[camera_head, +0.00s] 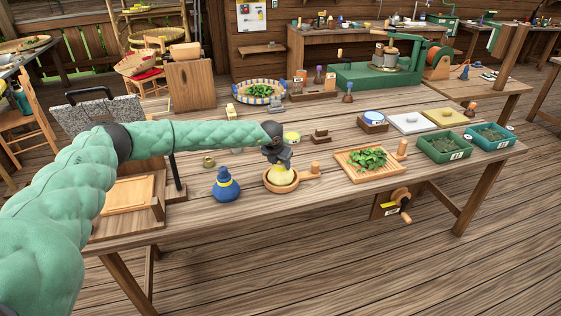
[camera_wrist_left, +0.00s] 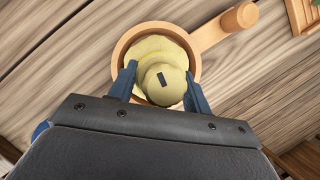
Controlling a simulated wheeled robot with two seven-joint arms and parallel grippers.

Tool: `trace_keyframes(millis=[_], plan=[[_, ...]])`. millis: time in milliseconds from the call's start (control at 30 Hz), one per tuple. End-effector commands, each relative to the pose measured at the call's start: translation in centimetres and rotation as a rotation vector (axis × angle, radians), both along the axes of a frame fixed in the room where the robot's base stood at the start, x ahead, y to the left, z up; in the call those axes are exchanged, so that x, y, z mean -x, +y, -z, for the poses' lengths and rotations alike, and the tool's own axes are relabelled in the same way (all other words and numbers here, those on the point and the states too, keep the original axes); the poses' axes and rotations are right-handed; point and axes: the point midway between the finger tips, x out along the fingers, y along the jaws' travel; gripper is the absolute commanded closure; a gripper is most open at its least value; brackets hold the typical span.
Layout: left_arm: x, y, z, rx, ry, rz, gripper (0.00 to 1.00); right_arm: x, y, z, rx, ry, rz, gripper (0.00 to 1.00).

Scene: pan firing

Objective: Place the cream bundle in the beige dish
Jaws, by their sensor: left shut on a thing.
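The cream bundle (camera_head: 281,176) is a pale yellow lump with a rounded knob on top, and it also shows in the left wrist view (camera_wrist_left: 157,50). It is within the rim of the beige dish (camera_head: 268,186), a round wooden dish with a stubby handle at its right, seen in the wrist view too (camera_wrist_left: 207,38). I cannot tell whether the bundle touches the dish's bottom. My left gripper (camera_head: 275,153) points down over the dish, its two blue fingers (camera_wrist_left: 160,82) shut on the bundle's knob. My right gripper is not in view.
A wooden board with green leaves (camera_head: 345,160) lies to the right, with green trays (camera_head: 441,147) beyond. A brass weight (camera_head: 208,162) and a small wooden stand (camera_head: 320,136) are behind. The table's front edge is close.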

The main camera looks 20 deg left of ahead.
Motion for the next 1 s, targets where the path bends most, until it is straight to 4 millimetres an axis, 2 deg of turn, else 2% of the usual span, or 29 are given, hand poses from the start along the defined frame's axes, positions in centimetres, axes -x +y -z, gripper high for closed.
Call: trace_keyframes(millis=[333,367,467,833,933,1000], plan=[[-0.1,-0.1,0.1,0.001,-0.002,0.0,1.0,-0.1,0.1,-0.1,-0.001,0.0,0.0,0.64],[0.0,0.0,0.2,0.001,-0.001,0.0,0.49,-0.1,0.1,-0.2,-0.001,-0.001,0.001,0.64],[0.0,0.0,0.1,0.001,-0.001,0.0,0.3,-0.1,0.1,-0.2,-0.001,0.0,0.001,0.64],[0.0,0.0,-0.1,0.0,-0.001,0.001,0.29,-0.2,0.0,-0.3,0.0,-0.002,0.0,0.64],[0.2,0.0,-0.6,0.002,-0.002,0.002,0.29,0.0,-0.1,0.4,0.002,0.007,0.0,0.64],[0.5,0.1,-1.4,0.002,-0.003,0.002,0.29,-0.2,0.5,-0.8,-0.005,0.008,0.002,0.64]])
